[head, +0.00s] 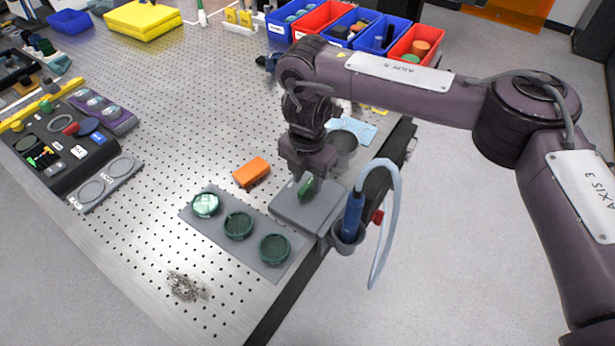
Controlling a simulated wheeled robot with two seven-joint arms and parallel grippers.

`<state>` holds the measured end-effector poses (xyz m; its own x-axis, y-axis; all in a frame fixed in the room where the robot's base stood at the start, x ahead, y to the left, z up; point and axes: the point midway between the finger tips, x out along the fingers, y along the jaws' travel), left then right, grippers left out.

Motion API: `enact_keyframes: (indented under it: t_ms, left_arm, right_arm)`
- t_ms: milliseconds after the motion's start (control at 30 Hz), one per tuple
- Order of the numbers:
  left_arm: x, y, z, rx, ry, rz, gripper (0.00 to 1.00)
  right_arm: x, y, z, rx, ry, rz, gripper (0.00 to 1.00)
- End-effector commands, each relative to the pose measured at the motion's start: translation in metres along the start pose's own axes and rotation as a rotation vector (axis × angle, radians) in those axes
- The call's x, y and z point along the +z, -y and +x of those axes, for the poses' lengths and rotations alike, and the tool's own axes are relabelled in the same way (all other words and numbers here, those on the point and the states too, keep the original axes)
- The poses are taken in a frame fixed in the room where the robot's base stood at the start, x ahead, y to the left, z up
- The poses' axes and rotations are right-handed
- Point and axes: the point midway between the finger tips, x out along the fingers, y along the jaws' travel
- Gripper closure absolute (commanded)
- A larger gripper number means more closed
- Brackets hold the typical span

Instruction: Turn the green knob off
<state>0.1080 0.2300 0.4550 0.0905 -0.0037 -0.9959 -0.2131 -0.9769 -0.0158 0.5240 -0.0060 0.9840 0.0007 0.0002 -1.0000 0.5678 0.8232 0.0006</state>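The green knob (307,187) stands on a flat grey box (289,210) near the right edge of the perforated table. My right gripper (306,176) points down right over the knob, with its fingertips at the knob. The fingers are small and dark here, so I cannot tell whether they are closed on it or only around it. The gripper partly hides the knob and the back of the box. My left gripper is not in view.
A blue-handled tool (353,215) with a pale hose stands in a holder beside the box. A grey plate (254,248) with three green round pieces lies in front. Coloured bins (325,18) line the back.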

Motion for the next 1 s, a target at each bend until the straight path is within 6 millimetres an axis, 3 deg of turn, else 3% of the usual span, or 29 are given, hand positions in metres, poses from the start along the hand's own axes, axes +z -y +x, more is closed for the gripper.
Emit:
enact_keyframes:
  t_ms: [200, 433, 1000]
  left_arm:
    - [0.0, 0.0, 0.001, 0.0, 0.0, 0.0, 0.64]
    - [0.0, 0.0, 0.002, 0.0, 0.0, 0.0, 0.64]
    - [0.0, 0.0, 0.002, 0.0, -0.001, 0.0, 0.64]
  right_arm:
    - [0.002, -0.001, -0.038, 0.004, 0.006, 0.0, 0.64]
    - [0.001, -0.001, -0.067, 0.003, 0.003, 0.001, 0.64]
    - [0.001, 0.0, -0.072, 0.001, 0.001, 0.002, 0.64]
